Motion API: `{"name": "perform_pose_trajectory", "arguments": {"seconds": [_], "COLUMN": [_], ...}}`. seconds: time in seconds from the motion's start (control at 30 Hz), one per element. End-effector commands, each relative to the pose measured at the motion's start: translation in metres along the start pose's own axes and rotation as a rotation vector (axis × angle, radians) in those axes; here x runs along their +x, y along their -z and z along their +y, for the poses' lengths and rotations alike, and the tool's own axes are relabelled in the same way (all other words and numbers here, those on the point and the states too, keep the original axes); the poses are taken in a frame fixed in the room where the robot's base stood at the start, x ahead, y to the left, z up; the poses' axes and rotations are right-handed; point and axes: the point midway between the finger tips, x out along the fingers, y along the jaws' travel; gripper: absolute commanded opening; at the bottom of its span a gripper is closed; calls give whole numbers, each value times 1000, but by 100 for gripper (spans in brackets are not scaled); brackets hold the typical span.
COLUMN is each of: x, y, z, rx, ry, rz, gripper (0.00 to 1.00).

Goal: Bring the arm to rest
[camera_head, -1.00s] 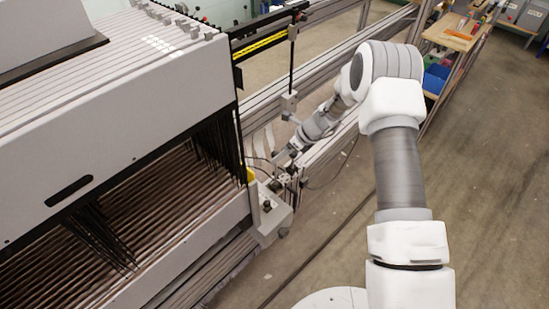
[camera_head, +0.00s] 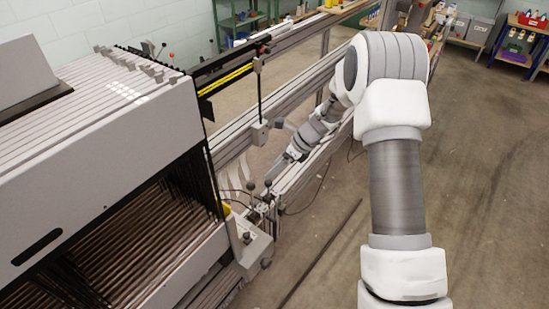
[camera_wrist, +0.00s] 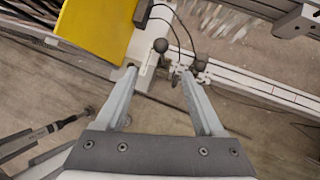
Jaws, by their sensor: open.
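My arm reaches out from the lower right of the head view and bends down toward the loom's side rail. My gripper (camera_wrist: 157,75) shows in the wrist view with its two fingers apart and nothing held between them. In the head view my gripper (camera_head: 273,176) is small and points down-left, near the rail end beside the loom (camera_head: 100,185). A black ball knob (camera_wrist: 160,45) on a pale bracket shows just beyond the fingertips. A second dark knob shows near the right fingertip; I cannot tell whether they touch.
A yellow panel (camera_wrist: 95,25) stands left of the fingers in the wrist view. Metal rails (camera_head: 285,95) run along the loom's side. A black post (camera_head: 259,90) hangs near my forearm. Shelves (camera_head: 515,45) stand far back. Open floor (camera_head: 470,190) lies to the right.

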Motion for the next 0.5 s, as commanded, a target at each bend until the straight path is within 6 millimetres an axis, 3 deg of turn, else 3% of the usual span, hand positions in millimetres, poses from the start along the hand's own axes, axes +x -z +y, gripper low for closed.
{"name": "perform_pose_trajectory", "arguments": {"seconds": [0.27,0.37,0.5], "x": [-9,-32,-80], "y": [-4,-14,-29], "z": [2,10,30], "rx": [-37,-128,-339], "ry": [5,16,39], "rz": [3,14,48], "gripper": [70,70,70]}}
